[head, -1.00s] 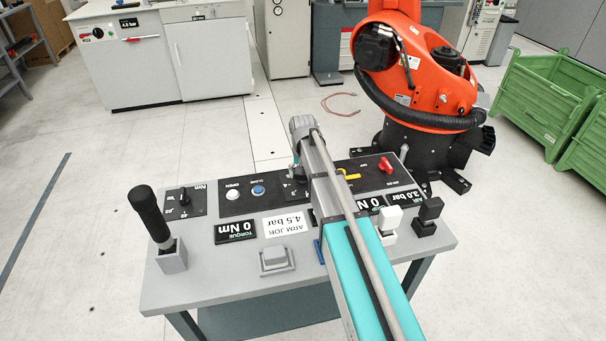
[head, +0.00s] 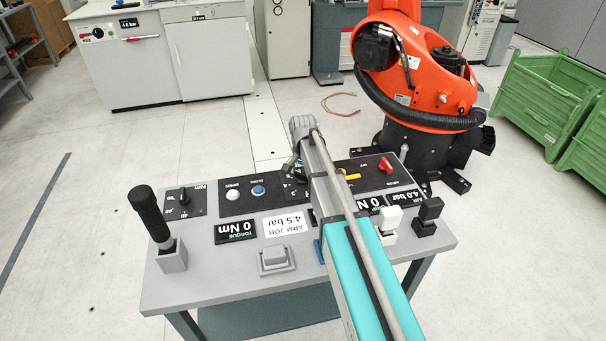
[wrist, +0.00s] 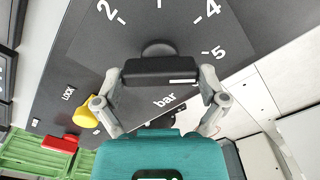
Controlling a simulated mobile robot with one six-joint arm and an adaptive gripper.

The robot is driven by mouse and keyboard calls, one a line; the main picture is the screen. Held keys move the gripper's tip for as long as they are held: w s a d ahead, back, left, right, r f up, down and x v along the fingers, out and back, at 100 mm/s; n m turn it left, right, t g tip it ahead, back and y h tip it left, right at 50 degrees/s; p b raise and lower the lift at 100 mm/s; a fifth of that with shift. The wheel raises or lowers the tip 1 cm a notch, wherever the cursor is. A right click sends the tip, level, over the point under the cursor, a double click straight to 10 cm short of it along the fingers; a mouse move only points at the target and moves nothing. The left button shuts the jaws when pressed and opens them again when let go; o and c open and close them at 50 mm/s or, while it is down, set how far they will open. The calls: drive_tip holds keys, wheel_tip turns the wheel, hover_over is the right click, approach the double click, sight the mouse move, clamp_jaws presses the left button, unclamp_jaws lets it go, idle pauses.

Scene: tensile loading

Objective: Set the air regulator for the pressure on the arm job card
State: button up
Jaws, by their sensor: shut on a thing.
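My gripper (wrist: 161,74) is shut on the black bar-shaped regulator knob (wrist: 160,70), one finger at each end. A white pointer line on the knob lies towards the right, on the side of the dial's 4 and 5. The dial plate (wrist: 110,50) is dark, with white numbers and "bar". In the head view my arm hides most of the dial. The arm job card (head: 286,223), a white card upside down in the picture, reads 4.5 bar. The black air display (head: 397,201) reads 4.0 bar.
A yellow lever (wrist: 88,110) by "LOCK" and a red knob (wrist: 60,145) sit beside the dial. A torque display (head: 235,231) reads 0 Nm. A black-handled lever (head: 152,215) stands at the bench's left. The orange robot (head: 415,70) stands behind.

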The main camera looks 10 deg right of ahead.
drive_tip(key=o, duration=0.8)
drive_tip(key=shift+n, duration=0.4)
